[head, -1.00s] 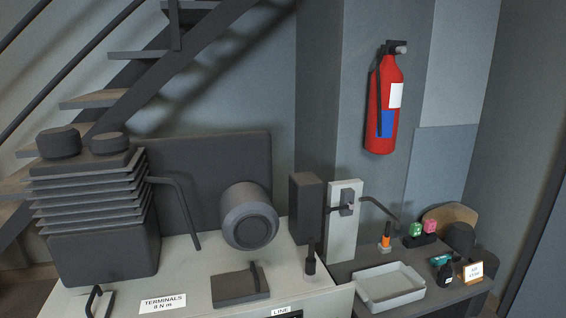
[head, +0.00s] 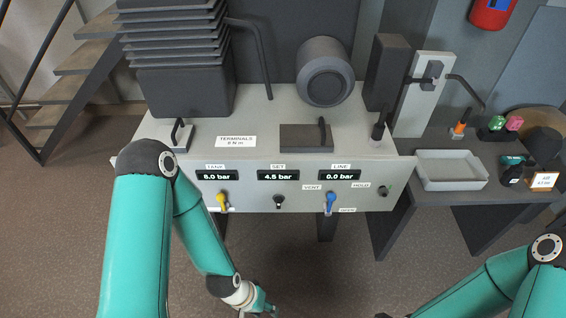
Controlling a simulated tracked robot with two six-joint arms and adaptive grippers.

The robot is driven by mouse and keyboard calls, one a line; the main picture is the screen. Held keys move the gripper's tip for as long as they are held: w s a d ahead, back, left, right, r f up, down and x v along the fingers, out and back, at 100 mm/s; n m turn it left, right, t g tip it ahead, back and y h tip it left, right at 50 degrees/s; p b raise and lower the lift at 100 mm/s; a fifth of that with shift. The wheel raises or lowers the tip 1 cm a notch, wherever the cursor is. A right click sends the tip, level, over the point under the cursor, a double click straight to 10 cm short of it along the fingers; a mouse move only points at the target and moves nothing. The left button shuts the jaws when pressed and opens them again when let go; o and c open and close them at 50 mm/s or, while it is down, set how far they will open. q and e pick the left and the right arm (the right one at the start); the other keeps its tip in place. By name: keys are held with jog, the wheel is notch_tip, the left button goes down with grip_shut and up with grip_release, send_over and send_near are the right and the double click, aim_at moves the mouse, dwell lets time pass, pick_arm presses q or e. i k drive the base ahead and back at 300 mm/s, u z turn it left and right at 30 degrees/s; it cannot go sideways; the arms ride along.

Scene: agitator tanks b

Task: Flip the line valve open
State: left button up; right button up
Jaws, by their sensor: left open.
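The line valve (head: 331,201) is a small blue handle on the front of the grey panel (head: 300,205), below the LINE display (head: 339,175), which reads 0.0 bar. The handle looks roughly upright, between a VENT label at its upper left and an OPEN label at its lower right. My left gripper (head: 268,311) is at the bottom edge, partly cut off, open, below and left of the blue handle and clear of it. My right arm is at the lower right; its gripper is outside the picture.
A dark knob (head: 385,192) is near the HOLD label. A side table holds a grey tray (head: 450,171). The floor before the panel is free.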

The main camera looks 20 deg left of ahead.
aim_at(331, 197)
jog(key=u, duration=1.65)
jog(key=i, duration=0.1)
jog(key=z, duration=2.75)
jog(key=k, duration=0.85)
jog(key=u, duration=0.45)
jog(key=i, duration=1)
jog(key=u, duration=0.05)
